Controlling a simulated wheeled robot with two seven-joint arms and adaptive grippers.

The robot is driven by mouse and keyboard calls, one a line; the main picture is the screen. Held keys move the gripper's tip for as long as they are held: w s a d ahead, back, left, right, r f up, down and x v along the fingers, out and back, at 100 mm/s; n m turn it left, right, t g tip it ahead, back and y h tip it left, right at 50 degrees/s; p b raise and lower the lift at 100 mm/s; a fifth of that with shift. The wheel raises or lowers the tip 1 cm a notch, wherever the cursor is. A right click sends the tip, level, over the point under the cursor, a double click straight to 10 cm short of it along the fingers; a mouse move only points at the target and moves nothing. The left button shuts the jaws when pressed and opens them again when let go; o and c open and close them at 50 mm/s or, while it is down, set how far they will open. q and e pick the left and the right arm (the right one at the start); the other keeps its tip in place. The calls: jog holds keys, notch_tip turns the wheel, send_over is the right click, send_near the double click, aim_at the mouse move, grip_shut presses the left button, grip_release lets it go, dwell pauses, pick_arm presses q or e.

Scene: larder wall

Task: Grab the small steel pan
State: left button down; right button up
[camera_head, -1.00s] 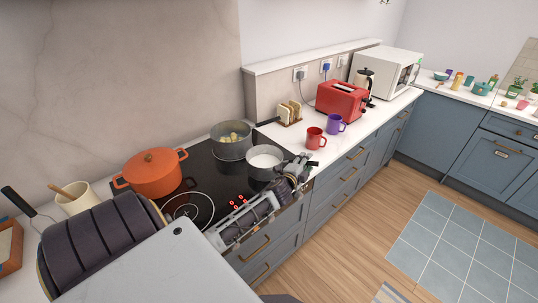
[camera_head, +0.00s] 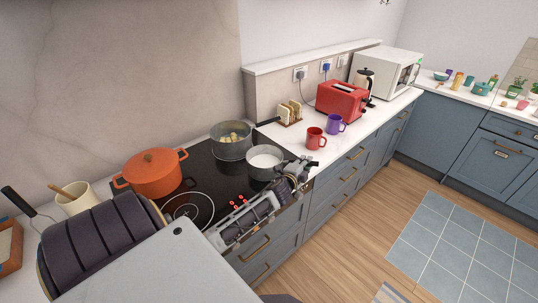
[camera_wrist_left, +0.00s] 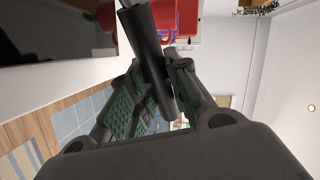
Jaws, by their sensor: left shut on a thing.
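The small steel pan (camera_head: 263,174) has white liquid in it and stands at the right front of the black hob. Its handle points toward the counter's front edge. My left gripper (camera_head: 301,168) is shut on that dark handle and hides most of it in the head view. In the left wrist view the handle (camera_wrist_left: 149,45) runs between the green-padded fingers of the gripper (camera_wrist_left: 160,88). I cannot tell whether the pan's base touches the hob. My right gripper is not in view.
A larger steel pot (camera_head: 232,150) with yellowish pieces stands close behind the pan. An orange casserole (camera_head: 152,176) is at the hob's left. A red mug (camera_head: 315,138), a purple mug (camera_head: 335,124), a toast rack (camera_head: 289,113) and a red toaster (camera_head: 341,101) stand to the right.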

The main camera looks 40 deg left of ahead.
pick_arm(q)
jog(key=shift+r, duration=0.1)
dwell(0.3)
jog(key=shift+w+r, duration=0.1)
jog(key=shift+r, duration=0.15)
